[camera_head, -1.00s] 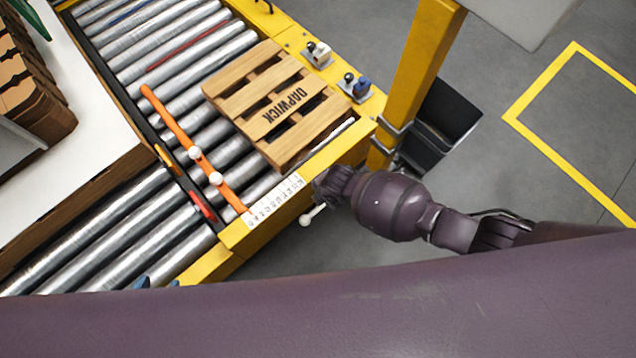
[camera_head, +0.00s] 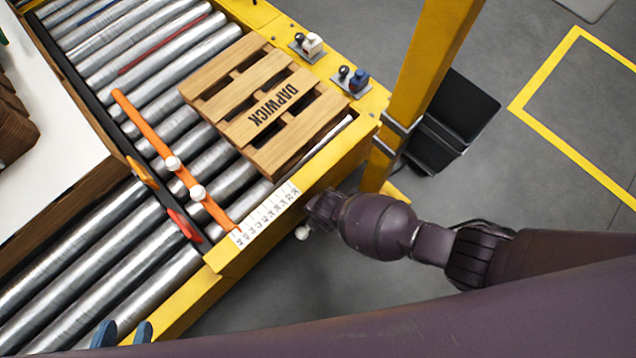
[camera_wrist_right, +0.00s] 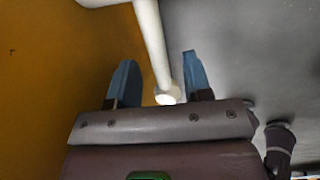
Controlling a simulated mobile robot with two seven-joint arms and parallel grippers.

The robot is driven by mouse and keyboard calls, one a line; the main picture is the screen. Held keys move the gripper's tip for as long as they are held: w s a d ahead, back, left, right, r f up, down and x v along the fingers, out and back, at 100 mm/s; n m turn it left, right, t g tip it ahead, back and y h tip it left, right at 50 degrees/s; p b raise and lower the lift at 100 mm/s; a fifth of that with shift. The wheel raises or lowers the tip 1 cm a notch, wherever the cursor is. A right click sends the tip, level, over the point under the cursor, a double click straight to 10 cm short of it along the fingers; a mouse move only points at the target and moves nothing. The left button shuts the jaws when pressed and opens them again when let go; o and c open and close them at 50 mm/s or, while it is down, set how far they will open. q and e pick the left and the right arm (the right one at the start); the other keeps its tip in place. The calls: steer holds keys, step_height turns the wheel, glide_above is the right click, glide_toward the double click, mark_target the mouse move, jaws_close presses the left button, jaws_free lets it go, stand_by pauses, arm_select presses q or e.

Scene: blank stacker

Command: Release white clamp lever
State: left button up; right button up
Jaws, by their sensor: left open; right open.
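The white clamp lever (camera_wrist_right: 152,45) shows large in the right wrist view, its rounded end between the blue fingers of my right gripper (camera_wrist_right: 160,68). The fingers are open on either side of it, and contact is not clear. In the head view only the lever's white knob (camera_head: 302,233) shows, beside the yellow rail with the scale; my right wrist hides the rest. My right gripper's fingers are hidden in that view. My left gripper (camera_head: 124,335) is open and empty at the bottom left, over the near rail edge.
A wooden pallet (camera_head: 265,108) lies on the rollers beside an orange bar (camera_head: 150,130) with two white knobs. A white clamp (camera_head: 312,44) and a blue clamp (camera_head: 358,80) sit on the far yellow rail. A yellow post (camera_head: 425,70) rises close to my right arm.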

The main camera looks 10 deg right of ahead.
steer(key=shift+w+a+f+b, duration=0.1)
steer(key=shift+w+f+b, duration=0.15)
steer(key=shift+f, duration=0.5)
jaws_close()
